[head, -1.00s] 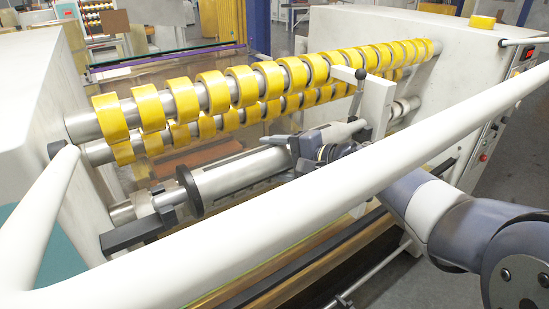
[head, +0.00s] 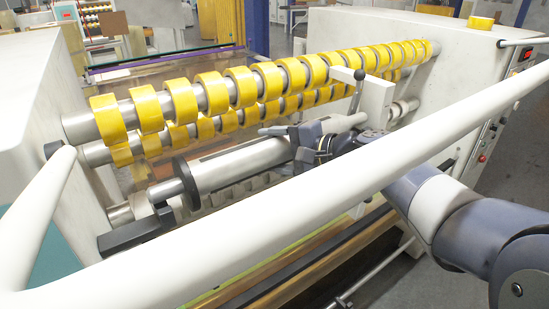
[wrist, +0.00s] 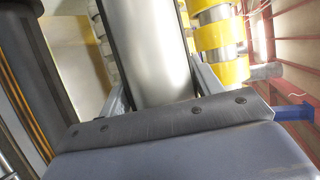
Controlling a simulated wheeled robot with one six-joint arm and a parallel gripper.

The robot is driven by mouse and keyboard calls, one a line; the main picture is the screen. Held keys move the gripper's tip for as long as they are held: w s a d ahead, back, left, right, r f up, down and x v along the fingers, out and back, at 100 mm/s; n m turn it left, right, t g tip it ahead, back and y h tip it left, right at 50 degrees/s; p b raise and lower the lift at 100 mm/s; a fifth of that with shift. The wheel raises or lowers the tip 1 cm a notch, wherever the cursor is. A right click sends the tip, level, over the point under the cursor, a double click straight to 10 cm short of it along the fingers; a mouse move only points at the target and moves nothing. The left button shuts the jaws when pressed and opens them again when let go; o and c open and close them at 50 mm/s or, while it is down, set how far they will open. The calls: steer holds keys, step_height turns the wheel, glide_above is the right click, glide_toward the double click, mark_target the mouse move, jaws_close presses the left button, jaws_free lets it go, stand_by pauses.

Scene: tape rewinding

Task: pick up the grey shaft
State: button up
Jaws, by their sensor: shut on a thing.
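The grey shaft (head: 240,163) is a smooth metal cylinder with a black disc near its left end, in the middle of the machine in the head view. My gripper (head: 292,138) is shut on it near its right part, with a finger reaching over its top. In the wrist view the shaft (wrist: 155,50) runs up the picture between the two fingers of my gripper (wrist: 163,88). A gap with a notched grey part shows under the shaft.
Two bars carrying yellow tape rolls (head: 210,92) run close behind the shaft. White machine housings (head: 425,45) stand at both ends. A black bracket (head: 135,232) lies below the shaft's left end.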

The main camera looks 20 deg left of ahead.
steer(key=shift+r, duration=0.7)
steer(key=shift+s+d+r, duration=0.1)
steer(key=shift+s+d, duration=0.05)
steer(key=shift+d, duration=0.05)
steer(key=s+d+r+b, duration=0.1)
steer(key=s+d+r, duration=0.2)
steer(key=s+d, duration=0.8)
steer(key=shift+v, duration=1.2)
steer(key=shift+w+f, duration=0.1)
steer(key=shift+b, duration=0.3)
